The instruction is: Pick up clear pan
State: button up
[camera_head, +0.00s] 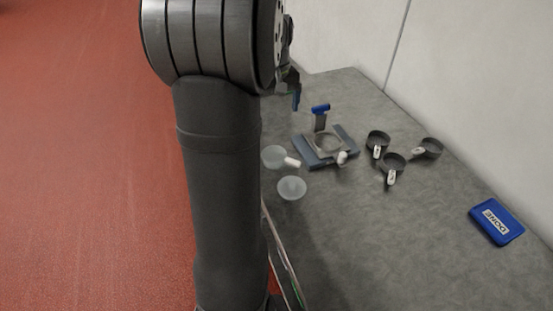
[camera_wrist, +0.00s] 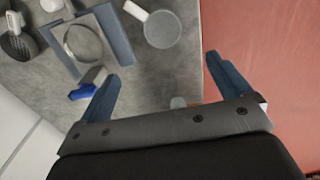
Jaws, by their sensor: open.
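The clear pan (camera_head: 273,156) lies on the grey table near its left edge in the head view, its white handle pointing right toward the fixture. In the wrist view the clear pan (camera_wrist: 162,30) is at the top centre, beyond my fingertips, with its handle to the upper left. My gripper (camera_wrist: 170,75) is open with its two blue fingers wide apart and nothing held between them. In the head view one blue fingertip (camera_head: 296,99) shows above the table; the rest is hidden behind my arm.
A second clear round dish (camera_head: 291,188) lies nearer the camera. A blue-grey fixture (camera_head: 312,154) with a ring and blue-topped post stands right of the pan. Several dark pans (camera_head: 393,162) and a blue "DONE" box (camera_head: 497,222) are farther right. A wall (camera_head: 470,90) bounds the table.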

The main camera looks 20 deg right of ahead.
jog(key=n, duration=1.5)
send_over(276, 160)
jog(key=f, duration=1.2)
jog(key=shift+w+f, duration=0.1)
jog(key=shift+w, duration=0.25)
jog(key=f, duration=0.5)
jog(key=shift+s, duration=0.3)
jog(key=c, duration=1.2)
jog(key=shift+o, duration=0.2)
jog(key=shift+r, duration=0.1)
